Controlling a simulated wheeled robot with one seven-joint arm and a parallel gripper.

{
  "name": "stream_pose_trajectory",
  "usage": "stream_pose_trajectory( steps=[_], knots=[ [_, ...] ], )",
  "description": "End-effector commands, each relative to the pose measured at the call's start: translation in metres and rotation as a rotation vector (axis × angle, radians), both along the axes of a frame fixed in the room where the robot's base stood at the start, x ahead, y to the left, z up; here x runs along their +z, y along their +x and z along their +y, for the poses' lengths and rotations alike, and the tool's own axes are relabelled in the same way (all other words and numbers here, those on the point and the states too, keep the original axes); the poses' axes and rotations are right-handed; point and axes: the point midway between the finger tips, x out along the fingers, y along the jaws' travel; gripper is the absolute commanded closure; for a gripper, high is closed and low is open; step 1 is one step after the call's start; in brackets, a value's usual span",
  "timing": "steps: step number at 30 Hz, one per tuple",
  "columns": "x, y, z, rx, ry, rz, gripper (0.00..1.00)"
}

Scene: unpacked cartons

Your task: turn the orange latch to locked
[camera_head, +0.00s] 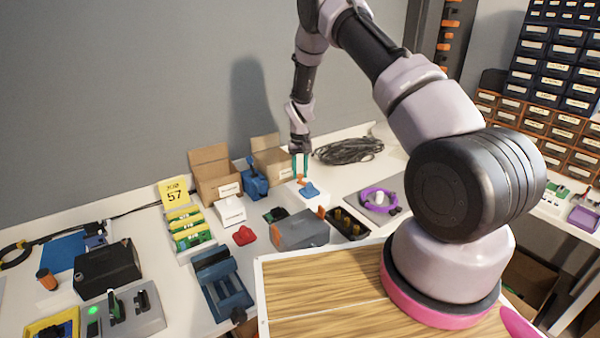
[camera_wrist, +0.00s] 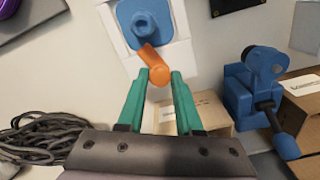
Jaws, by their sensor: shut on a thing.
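The orange latch (camera_wrist: 153,57) shows in the wrist view as a short lever with a round end. It slants from beside a blue block with a round knob (camera_wrist: 145,25) down to my gripper (camera_wrist: 160,75). The blue block sits on a white base (camera_wrist: 185,58). My gripper has teal fingers, and their tips are closed around the rounded end of the latch. In the head view my gripper (camera_head: 300,178) points down at the latch (camera_head: 302,181), next to the blue block (camera_head: 310,190). The fingers partly hide the latch there.
A blue vise (camera_wrist: 255,90) and open cardboard boxes (camera_head: 213,172) stand close by. A coil of black cable (camera_head: 348,151) lies behind to the right. A grey box (camera_head: 300,232), a red part (camera_head: 244,236) and a purple ring (camera_head: 379,199) lie nearer.

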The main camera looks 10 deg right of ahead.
Motion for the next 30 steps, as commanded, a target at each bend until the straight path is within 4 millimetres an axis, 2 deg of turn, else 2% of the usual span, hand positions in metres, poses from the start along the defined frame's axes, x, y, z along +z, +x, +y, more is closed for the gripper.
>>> stream_pose_trajectory(
  steps=[6,15,30],
  knots=[
    [0.0007,0.0005,0.0002,-0.174,-0.001,-0.001,1.00],
    [0.0008,0.0007,-0.0001,-0.338,0.000,-0.002,1.00],
    [0.0009,0.0009,0.0000,-0.402,0.000,-0.002,1.00]
  ],
)
